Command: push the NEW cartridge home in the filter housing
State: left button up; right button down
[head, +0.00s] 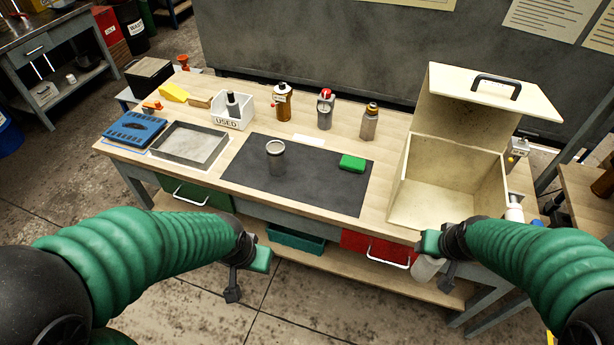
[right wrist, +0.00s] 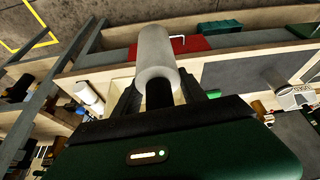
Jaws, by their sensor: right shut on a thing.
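My right gripper (head: 440,262) is shut on a pale cylinder (head: 423,268), which looks like the new cartridge, in front of the bench's right part. In the right wrist view the cylinder (right wrist: 155,58) points away from the jaws, with a dark neck (right wrist: 159,96) between the fingers. My left gripper (head: 247,274) hangs empty and open in front of the bench. A grey open-topped cup (head: 276,160) stands upright on the dark mat (head: 310,188). I cannot tell for sure which thing is the filter housing. The cartridge is well apart from the cup.
A beige box (head: 450,180) with its lid raised stands at right. A white USED bin (head: 226,121) holds a dark-topped item. A grey tray (head: 190,145) is left. The mat's front is clear.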

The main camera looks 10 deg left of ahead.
aim_at(276, 159)
jog(key=i+j+u, duration=0.15)
jog(key=u, duration=0.35)
jog(key=i+u, duration=0.25)
jog(key=u, duration=0.25)
jog(key=i+u, duration=0.25)
jog(key=u, duration=0.2)
